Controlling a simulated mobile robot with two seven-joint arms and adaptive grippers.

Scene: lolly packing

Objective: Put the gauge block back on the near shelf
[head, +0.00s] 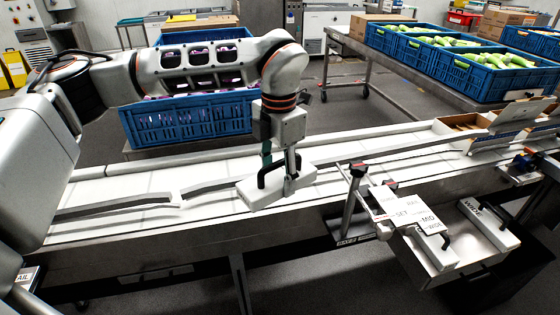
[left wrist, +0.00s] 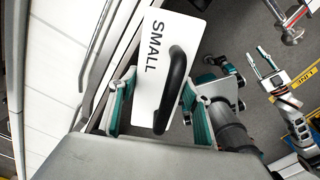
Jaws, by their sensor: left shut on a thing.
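The gauge block (head: 252,193) is a white slab with a black handle, over the white conveyor in the head view. In the left wrist view the gauge block (left wrist: 165,45) reads SMALL. My left gripper (head: 285,178) is shut on it; its teal-padded fingers (left wrist: 160,110) sit on either side of the block and handle. I cannot tell whether the block touches the belt. The near shelf (head: 428,273) is a metal tray at the conveyor's near right side. A white WIDE block (head: 488,228) stands there.
A clamp post (head: 352,195) rises between the held block and the shelf. Guide rails (head: 110,207) run along the conveyor (head: 100,185). A blue crate (head: 185,122) stands behind it.

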